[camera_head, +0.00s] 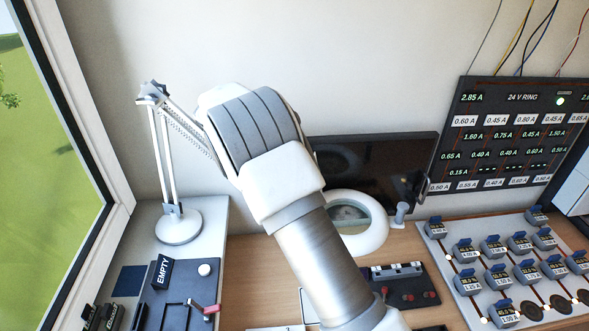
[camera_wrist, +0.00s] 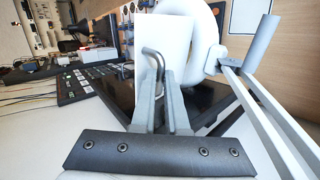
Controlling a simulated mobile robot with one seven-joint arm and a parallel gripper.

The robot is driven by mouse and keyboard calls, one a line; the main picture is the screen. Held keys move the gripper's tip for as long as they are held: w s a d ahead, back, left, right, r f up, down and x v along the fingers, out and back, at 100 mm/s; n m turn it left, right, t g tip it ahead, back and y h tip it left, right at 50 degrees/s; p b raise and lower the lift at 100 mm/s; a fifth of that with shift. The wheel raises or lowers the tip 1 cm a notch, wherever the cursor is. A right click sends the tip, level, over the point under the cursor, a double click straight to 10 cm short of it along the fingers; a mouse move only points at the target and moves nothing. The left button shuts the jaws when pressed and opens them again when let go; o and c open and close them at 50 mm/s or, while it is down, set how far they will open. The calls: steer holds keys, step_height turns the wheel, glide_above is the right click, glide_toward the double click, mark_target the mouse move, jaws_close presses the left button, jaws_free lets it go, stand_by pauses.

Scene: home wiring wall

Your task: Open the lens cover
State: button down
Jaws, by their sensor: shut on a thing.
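The magnifier lamp's white ring (camera_head: 359,238) shows right of my arm in the head view, with a greenish lens (camera_head: 348,214) inside it. Part of the ring also shows in the wrist view (camera_wrist: 211,40). My gripper (camera_wrist: 161,82) is shut on a thin bent grey rod (camera_wrist: 152,53) that rises from between its fingers. A flat white plate (camera_wrist: 168,35) stands just behind the rod, beside the ring. It may be the lens cover; I cannot tell whether the rod is joined to it. My arm hides the gripper in the head view.
The lamp's jointed arm (camera_wrist: 270,125) runs close along the gripper's right side. A dark screen (camera_head: 375,175) stands behind the ring. Right of it are a switch board (camera_head: 470,283) and a wall panel (camera_head: 520,130). The lamp base (camera_head: 179,227) stands at left.

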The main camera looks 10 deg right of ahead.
steer(key=c, duration=0.9)
jaws_free()
steer(key=shift+d+f, duration=0.2)
steer(key=shift+f, duration=0.05)
steer(key=shift+a+r, duration=0.1)
steer(key=shift+r, duration=0.05)
steer(key=shift+b+v, duration=0.3)
steer(key=shift+v, duration=3.4)
